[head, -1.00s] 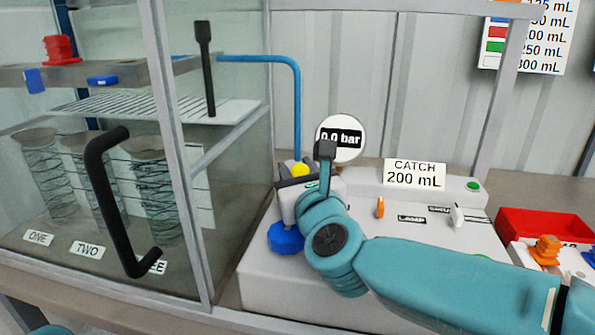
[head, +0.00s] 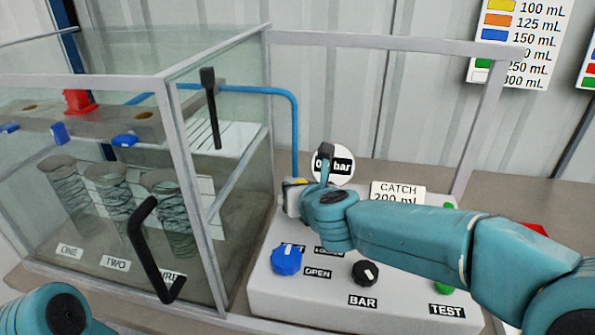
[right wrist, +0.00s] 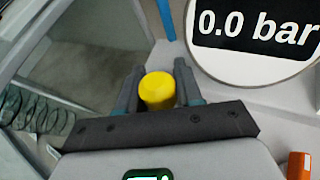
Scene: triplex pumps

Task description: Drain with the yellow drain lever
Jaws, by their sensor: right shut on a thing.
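The yellow drain lever's knob (right wrist: 158,91) sits between the two fingers of my right gripper (right wrist: 160,92) in the right wrist view. The fingers are shut on its sides. In the head view my right gripper (head: 294,190) is at the back left of the white console (head: 330,308), and only a small bit of yellow shows there. The lever's stem and its position are hidden by the gripper. The round gauge (right wrist: 253,68) right behind it reads 0.0 bar. My left gripper is out of view; only part of my left arm shows at bottom left.
The glass cabinet (head: 190,150) with a black door handle (head: 150,250) stands left of the console. The console carries a blue knob (head: 286,260), a black BAR knob (head: 365,272) and a CATCH sign (head: 397,188). A blue pipe (head: 294,130) rises behind the gripper.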

